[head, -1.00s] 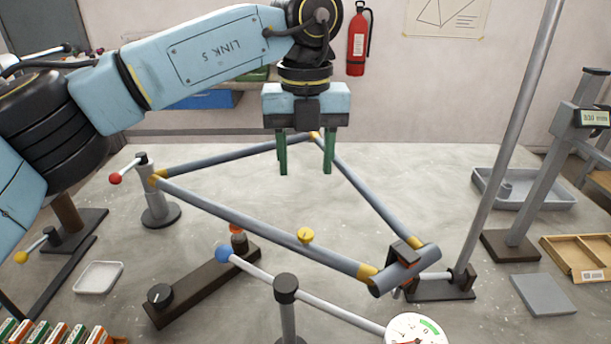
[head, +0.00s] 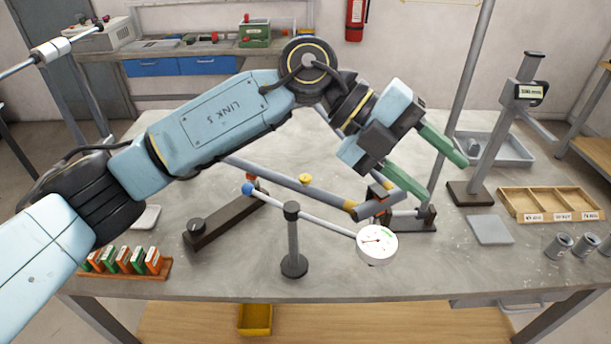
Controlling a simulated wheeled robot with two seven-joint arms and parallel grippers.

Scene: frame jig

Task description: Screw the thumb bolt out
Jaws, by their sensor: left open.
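A small yellow knob (head: 305,179), which looks like the thumb bolt, sits on the grey tube frame (head: 327,195) in the middle of the table. The frame's near right corner lies in a dark clamp (head: 377,197); much of the rest of the frame is hidden behind my left arm. My left gripper (head: 447,180) is open, with its two green fingers apart and nothing between them. It is tilted, pointing down and right, above and to the right of the knob and clear of it. My right gripper is not in view.
A post (head: 292,240) carries a rod with a blue ball (head: 247,188) and a round dial (head: 377,243) near the front. A wooden tray (head: 552,216), a grey plate (head: 489,230) and a tall slanted pole (head: 461,95) stand to the right.

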